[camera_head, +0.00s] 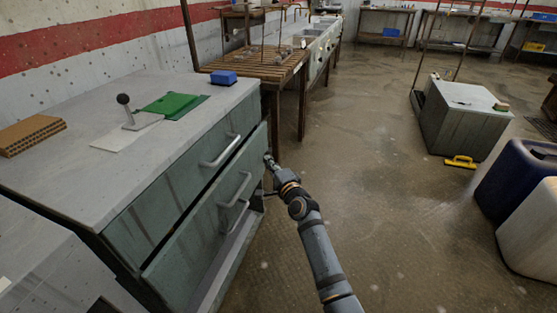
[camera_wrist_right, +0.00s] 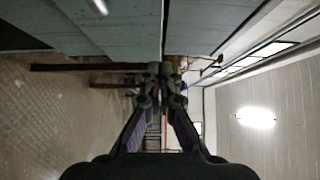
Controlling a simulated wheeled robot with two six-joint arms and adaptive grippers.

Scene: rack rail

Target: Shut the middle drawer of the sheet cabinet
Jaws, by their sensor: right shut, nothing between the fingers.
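The grey-green sheet cabinet (camera_head: 120,215) stands at the left in the head view. Its middle drawer (camera_head: 205,232) sticks out a little past the top drawer front (camera_head: 180,185), with a bar handle (camera_head: 235,188) on it. My right gripper (camera_head: 269,160) is shut and empty at the far right end of the drawer front; I cannot tell whether it touches. In the right wrist view the closed fingertips (camera_wrist_right: 167,70) point toward grey-green panels (camera_wrist_right: 120,30) at the top. My left gripper is out of view.
On the cabinet top lie a brown corrugated block (camera_head: 32,136), a green sheet (camera_head: 172,105), a blue box (camera_head: 223,78) and a black-knobbed tool (camera_head: 127,112). A slatted bench (camera_head: 262,70) stands behind.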

